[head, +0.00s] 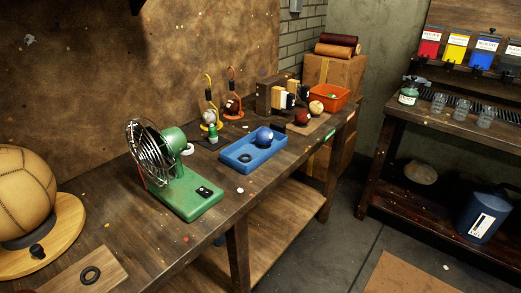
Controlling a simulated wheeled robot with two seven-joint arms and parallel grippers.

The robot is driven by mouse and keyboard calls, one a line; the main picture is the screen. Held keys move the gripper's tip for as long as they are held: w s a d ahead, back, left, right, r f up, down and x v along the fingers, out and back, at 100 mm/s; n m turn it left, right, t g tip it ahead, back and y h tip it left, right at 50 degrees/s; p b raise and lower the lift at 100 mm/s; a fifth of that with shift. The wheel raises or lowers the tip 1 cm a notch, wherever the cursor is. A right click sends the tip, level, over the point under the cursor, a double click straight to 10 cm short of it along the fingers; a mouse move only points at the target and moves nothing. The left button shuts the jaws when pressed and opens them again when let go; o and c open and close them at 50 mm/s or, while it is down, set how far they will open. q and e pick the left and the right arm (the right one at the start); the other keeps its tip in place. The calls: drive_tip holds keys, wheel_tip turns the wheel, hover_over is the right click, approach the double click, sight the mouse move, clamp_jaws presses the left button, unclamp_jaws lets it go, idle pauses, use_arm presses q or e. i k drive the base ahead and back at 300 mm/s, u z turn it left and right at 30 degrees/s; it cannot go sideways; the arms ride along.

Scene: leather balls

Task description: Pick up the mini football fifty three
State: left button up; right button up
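Several small balls are on the workbench (115,215), and no number can be read on any of them. A pale ball (209,116) is at a yellow hooked stand, and a dark red and white ball (232,107) is at an orange hooked stand. A blue ball (264,135) sits in a blue tray (243,158). A dark red ball (301,117) and a tan ball (316,107) sit near the bench's far end. I cannot tell which one is mini football fifty three. Neither of my grippers is in view.
A green fan (185,195) stands mid-bench, and a large tan leather ball (25,190) sits on a round wooden base at left. An orange bin (331,98) is at the far end. A second bench (450,125) with jars stands right, across open floor (345,235).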

sight(265, 137)
drive_tip(key=z, duration=1.45)
drive_tip(key=i, duration=1.8)
drive_tip(key=u, duration=2.4)
